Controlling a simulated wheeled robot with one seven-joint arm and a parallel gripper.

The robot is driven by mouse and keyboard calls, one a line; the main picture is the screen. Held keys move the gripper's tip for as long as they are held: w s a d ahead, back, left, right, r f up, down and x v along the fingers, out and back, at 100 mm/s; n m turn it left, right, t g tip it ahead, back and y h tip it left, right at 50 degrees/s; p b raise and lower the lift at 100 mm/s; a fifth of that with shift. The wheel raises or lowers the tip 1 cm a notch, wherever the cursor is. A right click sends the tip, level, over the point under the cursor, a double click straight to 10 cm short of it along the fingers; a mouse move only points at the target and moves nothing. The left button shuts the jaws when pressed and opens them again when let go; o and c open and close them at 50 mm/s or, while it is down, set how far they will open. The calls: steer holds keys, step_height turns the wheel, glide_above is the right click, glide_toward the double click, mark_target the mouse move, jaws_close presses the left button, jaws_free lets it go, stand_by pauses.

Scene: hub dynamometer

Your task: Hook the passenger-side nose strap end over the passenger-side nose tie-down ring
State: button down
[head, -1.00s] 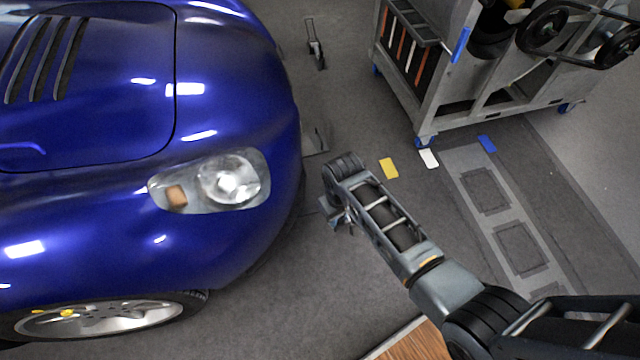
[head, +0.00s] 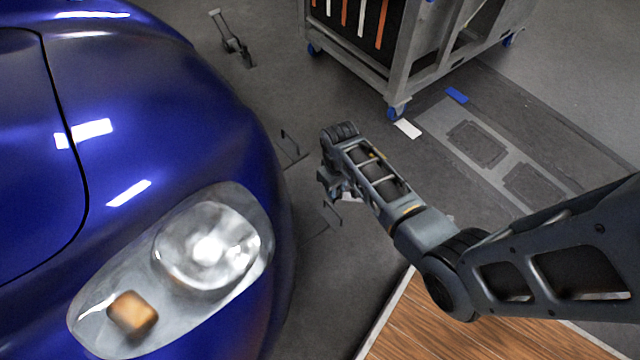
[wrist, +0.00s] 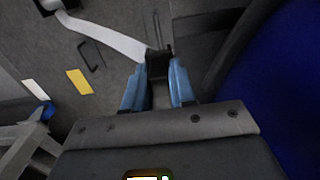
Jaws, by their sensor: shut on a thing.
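My gripper (head: 335,185) hangs beside the car's nose. Its blue fingers (wrist: 157,88) are shut on the dark strap end (wrist: 157,64) in the wrist view. A thin dark hook shape (wrist: 157,30) stands out beyond the fingers. The pale strap (wrist: 105,36) runs from the strap end to the upper left. In the head view, a dark tie-down ring (head: 290,143) stands on the floor between the car and my gripper, apart from it. Another dark ring outline (wrist: 90,55) shows on the floor in the wrist view. I cannot tell which side each ring belongs to.
The blue car (head: 150,130) fills the left, its headlight (head: 205,245) close by. A grey wheeled cart (head: 400,75) stands at the back. A floor fixture (head: 233,40) lies farther back. A wooden surface (head: 450,320) is at the front. The floor around my gripper is mostly clear.

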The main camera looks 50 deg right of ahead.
steer(key=shift+w+d+f, duration=0.15)
steer(key=shift+f, duration=0.15)
step_height(320, 180, down, 5)
steer(key=b, duration=0.6)
steer(key=shift+f, duration=0.1)
steer(key=shift+p, duration=0.4)
steer(key=shift+f, duration=0.35)
stand_by(0.7)
steer(key=shift+f+b, duration=0.35)
steer(key=shift+b, duration=0.05)
steer(key=shift+f+b, duration=0.6)
steer(key=shift+f, duration=0.4)
steer(key=c, duration=0.8)
jaws_free()
steer(key=shift+c, duration=0.2)
